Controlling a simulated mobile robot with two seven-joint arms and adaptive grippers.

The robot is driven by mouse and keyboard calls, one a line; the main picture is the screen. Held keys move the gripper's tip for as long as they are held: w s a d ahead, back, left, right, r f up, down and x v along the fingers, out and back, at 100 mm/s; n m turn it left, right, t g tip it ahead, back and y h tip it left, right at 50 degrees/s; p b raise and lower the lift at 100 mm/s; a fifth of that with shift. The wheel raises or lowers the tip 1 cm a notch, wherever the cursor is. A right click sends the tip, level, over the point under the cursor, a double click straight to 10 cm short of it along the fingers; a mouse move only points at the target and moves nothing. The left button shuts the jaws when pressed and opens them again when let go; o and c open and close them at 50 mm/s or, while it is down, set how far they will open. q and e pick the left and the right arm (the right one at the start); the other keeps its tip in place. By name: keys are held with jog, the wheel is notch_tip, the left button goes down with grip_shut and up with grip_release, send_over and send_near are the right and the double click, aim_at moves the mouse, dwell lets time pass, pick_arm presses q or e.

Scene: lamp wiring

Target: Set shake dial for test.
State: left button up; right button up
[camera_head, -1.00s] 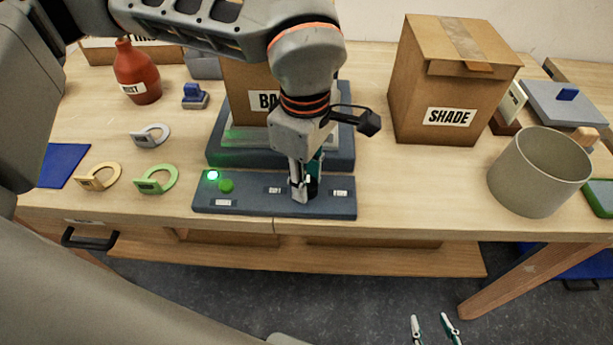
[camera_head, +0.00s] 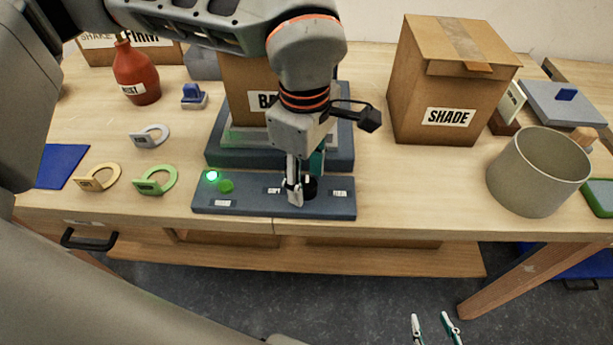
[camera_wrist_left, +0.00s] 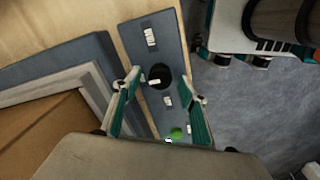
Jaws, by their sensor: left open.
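The shake dial, a black round knob (camera_head: 311,186), sits on the dark blue-grey panel (camera_head: 250,205) between a label on its left that seems to read SOFT (camera_head: 273,190) and one on its right that seems to read FIRM (camera_head: 340,193). In the left wrist view the dial (camera_wrist_left: 160,73) has a white mark on its left side. My left gripper (camera_head: 304,183) is open at the dial, pointing down. In the wrist view its fingers stand either side of the knob, with gaps visible. My right gripper (camera_head: 434,328) is open and empty below the table's front edge.
A green lamp (camera_head: 212,176) glows beside a green button (camera_head: 226,186) on the panel. A partly covered sign (camera_head: 140,42) at the back shows FIRM. A box (camera_head: 255,85) stands behind the dial; the SHADE box (camera_head: 450,90) and grey cylinder (camera_head: 535,175) are to the right.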

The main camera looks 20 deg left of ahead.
aim_at(305, 184)
pick_arm(q)
notch_tip(305, 184, up, 11)
jog(key=shift+s+r, duration=0.15)
dwell(0.5)
